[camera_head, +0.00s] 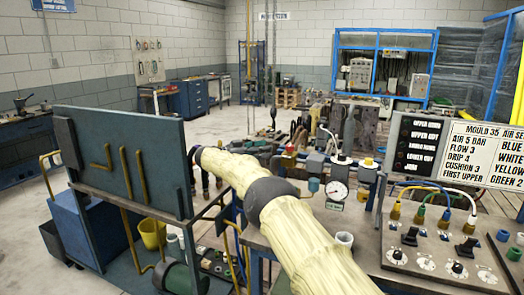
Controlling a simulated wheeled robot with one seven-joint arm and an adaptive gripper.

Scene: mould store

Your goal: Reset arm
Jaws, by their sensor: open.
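My arm, in a pale yellow cover with dark grey joint bands, reaches from the bottom of the head view up and to the left over the bench. Its far end stops near the right edge of an upright dark blue panel (112,150). I cannot make out my gripper or its fingers; they are hidden beyond the arm or lost among the dark items below it. I see nothing held.
A bench carries a pressure gauge (336,191), a white cup (344,240) and a control panel (440,258) with hoses and knobs at right. A yellow bucket (152,234) is at lower left. A blue rack (384,62) stands behind. Open floor (200,117) lies back left.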

